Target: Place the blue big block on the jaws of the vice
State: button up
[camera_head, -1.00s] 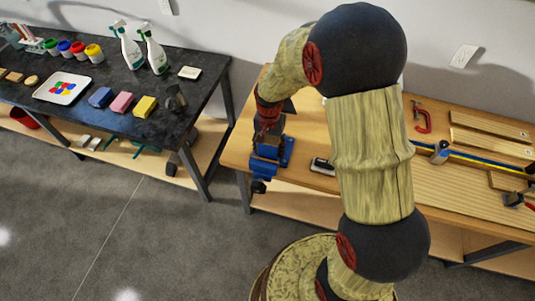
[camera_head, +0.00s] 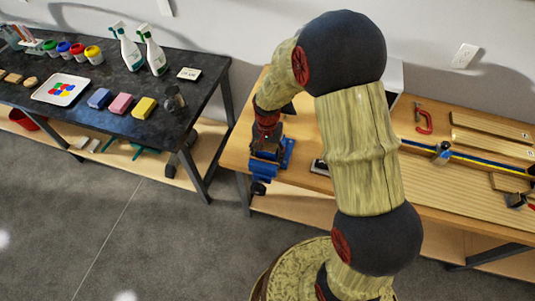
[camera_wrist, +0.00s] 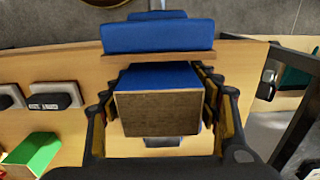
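The vice (camera_head: 268,168) is blue and is fixed at the left front corner of the wooden workbench. In the wrist view its blue jaw with a brown edge (camera_wrist: 157,36) is beyond my fingers. My gripper (camera_head: 268,140) is just above the vice in the head view. In the wrist view, my gripper (camera_wrist: 162,85) has its fingers on both sides of the blue big block (camera_wrist: 160,76) and appears shut on it. The block shows a brown wooden face towards the camera. The block's underside is hidden, so I cannot tell whether it touches the vice.
A green block (camera_wrist: 36,150) and dark-and-white items (camera_wrist: 55,97) lie on the bench to the left in the wrist view. A red clamp (camera_head: 424,122) and wooden boards (camera_head: 490,138) lie at the right. A black table (camera_head: 60,120) with blocks and bottles stands left, across a gap.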

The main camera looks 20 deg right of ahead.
jog(key=shift+o, duration=1)
notch_tip(320, 180, up, 12)
jog(key=p, duration=0.2)
jog(key=shift+p, duration=0.4)
jog(key=s+r+n+t, duration=0.5)
jog(key=s+r+n, duration=0.2)
jog(key=s+r, duration=1.5)
jog(key=shift+t, duration=0.3)
